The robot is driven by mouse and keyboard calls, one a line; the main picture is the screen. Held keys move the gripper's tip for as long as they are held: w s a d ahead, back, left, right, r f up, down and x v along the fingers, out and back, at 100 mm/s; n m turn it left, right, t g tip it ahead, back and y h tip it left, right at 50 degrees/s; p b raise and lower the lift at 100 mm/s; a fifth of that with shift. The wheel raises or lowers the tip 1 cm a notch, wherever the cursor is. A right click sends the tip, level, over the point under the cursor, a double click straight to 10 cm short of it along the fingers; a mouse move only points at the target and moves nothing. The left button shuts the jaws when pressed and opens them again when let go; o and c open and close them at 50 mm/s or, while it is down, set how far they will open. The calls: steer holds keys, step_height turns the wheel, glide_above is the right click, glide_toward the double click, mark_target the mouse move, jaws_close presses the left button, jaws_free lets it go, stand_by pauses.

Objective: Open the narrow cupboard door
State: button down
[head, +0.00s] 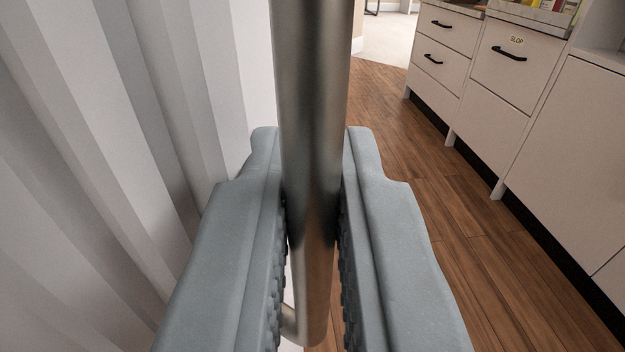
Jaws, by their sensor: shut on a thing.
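A round metal bar handle (316,90) stands upright in the middle of the head view, very close to the camera. Its lower end bends left at a bracket near the bottom of the picture. My gripper (314,185) is shut on this handle, one grey finger on each side of it. A white ribbed panel (130,110) fills the left side, next to the handle; it looks like the door front. I cannot see the door's outer edges, its hinge or how far it stands open.
White cabinets with drawers and black pulls (450,45) line the right side, one marked SLOP. A wooden floor (450,220) runs clear between them and the ribbed panel. A pale floor area (388,38) shows at the far end.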

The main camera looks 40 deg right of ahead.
steer(key=s+a+m+g+h, duration=0.2)
steer(key=s+g, duration=0.4)
steer(key=s, duration=0.5)
steer(key=s+a+m+g+h, duration=0.3)
steer(key=s+m+g, duration=0.3)
steer(key=s, duration=0.5)
steer(key=shift+s+a+m+h, duration=0.2)
steer(key=shift+s+m+h, duration=0.2)
steer(key=shift+h, duration=0.3)
steer(key=c, duration=1.9)
jaws_free()
steer(key=shift+a, duration=0.1)
steer(key=a, duration=0.8)
steer(key=s+a, duration=0.1)
steer(key=a, duration=0.3)
steer(key=shift+d, duration=0.1)
